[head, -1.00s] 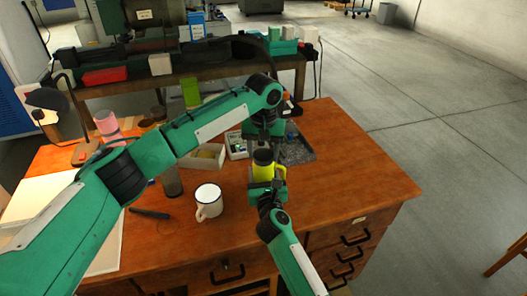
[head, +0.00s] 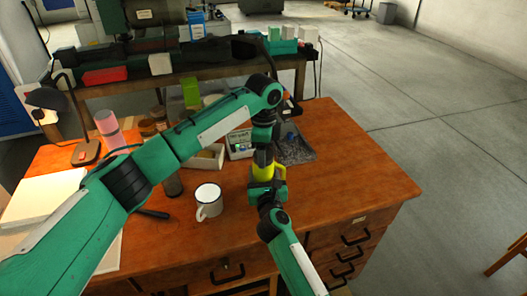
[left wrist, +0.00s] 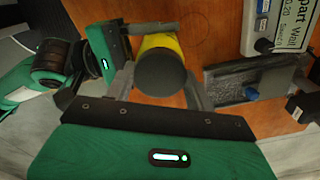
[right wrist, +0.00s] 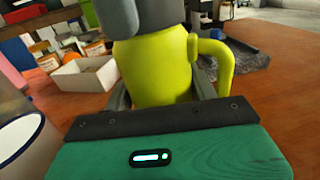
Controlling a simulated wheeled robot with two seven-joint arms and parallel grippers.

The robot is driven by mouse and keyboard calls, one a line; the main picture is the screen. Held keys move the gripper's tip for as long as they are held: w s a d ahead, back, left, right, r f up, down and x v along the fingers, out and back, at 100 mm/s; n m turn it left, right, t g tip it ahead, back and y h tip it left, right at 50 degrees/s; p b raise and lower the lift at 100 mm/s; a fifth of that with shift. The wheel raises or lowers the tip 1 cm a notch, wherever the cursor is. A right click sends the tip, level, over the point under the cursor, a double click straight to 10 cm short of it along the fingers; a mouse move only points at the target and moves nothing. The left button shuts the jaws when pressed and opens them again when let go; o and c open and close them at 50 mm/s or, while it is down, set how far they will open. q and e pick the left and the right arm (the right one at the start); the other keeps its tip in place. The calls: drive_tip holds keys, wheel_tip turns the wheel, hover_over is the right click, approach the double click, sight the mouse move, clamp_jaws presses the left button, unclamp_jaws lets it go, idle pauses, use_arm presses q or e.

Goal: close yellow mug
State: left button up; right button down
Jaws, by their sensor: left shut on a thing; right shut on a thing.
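The yellow mug (head: 264,172) is upright above the right part of the desk, its handle to the right. My right gripper (head: 266,186) is shut on its body from the near side; the mug also fills the right wrist view (right wrist: 153,72). A dark grey round lid (left wrist: 160,72) is at the mug's mouth, with yellow showing behind it in the left wrist view. My left gripper (head: 263,150) is shut on the lid from above. In the right wrist view the lid (right wrist: 155,20) meets the mug's top; I cannot tell whether it is fully seated.
A white mug with a dark rim (head: 208,199) stands left of the yellow mug. Behind are a white box (head: 207,160), a grey instrument (head: 240,144) and a dark tray (head: 296,150). A desk lamp (head: 86,152) stands at the left. The desk's right side (head: 350,170) is clear.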

use_arm(q)
drive_tip(key=o, duration=1.1)
drive_tip(key=shift+r, duration=0.1)
drive_tip(key=shift+r, duration=2.2)
drive_tip(key=shift+c, duration=0.6)
drive_tip(key=n, duration=0.2)
drive_tip(key=shift+r+n, duration=0.35)
drive_tip(key=shift+n, duration=0.05)
drive_tip(key=n, duration=0.2)
drive_tip(key=r+n, duration=0.1)
drive_tip(key=n, duration=0.1)
drive_tip(key=shift+r, duration=0.1)
drive_tip(key=n, duration=0.2)
drive_tip(key=r+n, duration=0.1)
drive_tip(key=n, duration=0.4)
drive_tip(key=shift+r, duration=0.25)
